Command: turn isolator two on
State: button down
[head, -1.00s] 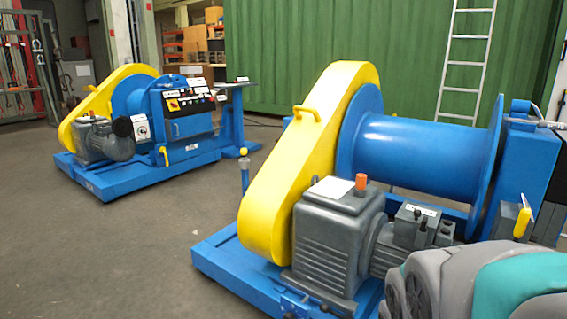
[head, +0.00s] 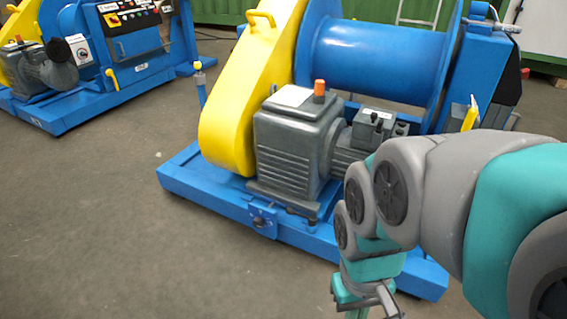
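Two blue winch machines with yellow chain guards stand on the floor. On the near machine's base rail is a small blue box with a dark round knob (head: 262,220); its position marks are too small to read. On the far machine is a white switch box with a dark knob (head: 83,52). I cannot read which is isolator two. My gripper (head: 375,300) is at the bottom edge, in front of the near base and right of the blue box, apart from it. Its fingers are partly cut off and I cannot tell whether they are open.
The near machine carries a grey motor and gearbox (head: 297,150) with an orange cap, a blue drum (head: 372,60) and a yellow lever (head: 470,115). The far machine has a black control panel (head: 130,17). Bare grey floor (head: 110,230) lies at the left and front.

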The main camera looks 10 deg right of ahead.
aim_at(524, 73)
jog(key=k+l+z, duration=0.15)
jog(key=l, duration=0.4)
jog(key=k+l+z, duration=0.15)
jog(key=l, duration=0.4)
jog(key=k+l+z, duration=0.15)
jog(key=l, duration=0.45)
jog(key=k+l+z, duration=0.15)
jog(key=l, duration=0.45)
jog(key=l+z, duration=0.1)
jog(key=l, duration=0.45)
